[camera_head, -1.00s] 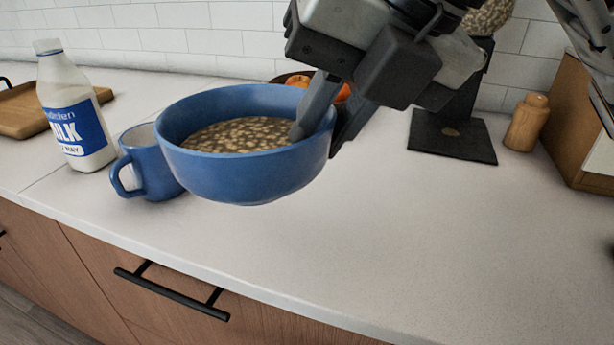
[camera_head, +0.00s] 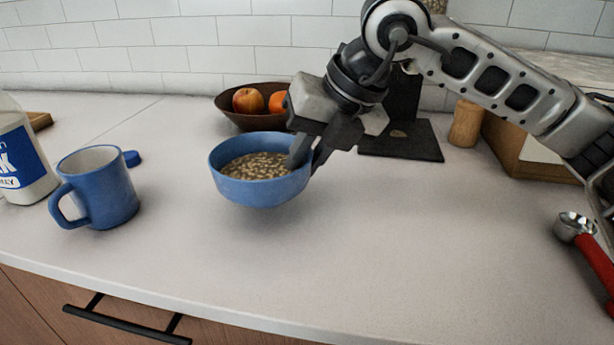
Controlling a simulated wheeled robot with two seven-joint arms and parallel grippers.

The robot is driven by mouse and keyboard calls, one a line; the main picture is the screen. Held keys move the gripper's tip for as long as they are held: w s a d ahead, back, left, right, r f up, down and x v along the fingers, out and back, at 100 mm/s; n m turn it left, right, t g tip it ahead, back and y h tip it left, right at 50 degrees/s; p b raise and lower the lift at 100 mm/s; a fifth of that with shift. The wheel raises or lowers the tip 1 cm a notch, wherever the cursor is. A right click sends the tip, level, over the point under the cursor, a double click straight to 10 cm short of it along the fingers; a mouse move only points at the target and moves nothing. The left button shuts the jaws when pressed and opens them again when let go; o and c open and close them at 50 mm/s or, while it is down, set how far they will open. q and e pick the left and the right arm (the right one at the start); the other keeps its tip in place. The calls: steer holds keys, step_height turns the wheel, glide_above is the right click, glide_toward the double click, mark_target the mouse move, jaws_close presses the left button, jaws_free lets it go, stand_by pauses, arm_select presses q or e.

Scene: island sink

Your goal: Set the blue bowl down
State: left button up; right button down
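The blue bowl (camera_head: 258,188) is upright, with cereal-like flakes (camera_head: 257,165) inside. It is over the middle of the counter, in front of the fruit bowl. I cannot tell whether its base touches the counter or hangs just above it. My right gripper (camera_head: 305,159) is shut on the bowl's right rim, one finger inside the bowl and one outside. My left gripper is not in view.
A brown fruit bowl (camera_head: 245,118) is behind. A red-handled scoop (camera_head: 590,250) lies at right. The counter (camera_head: 330,255) in front is clear.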

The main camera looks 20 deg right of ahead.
step_height(320, 180, down, 3)
steer(key=shift+w+d+f, duration=0.15)
steer(key=shift+f, duration=0.05)
steer(key=c, duration=1.4)
jaws_free()
steer(key=v, duration=1.2)
steer(key=shift+p, duration=0.4)
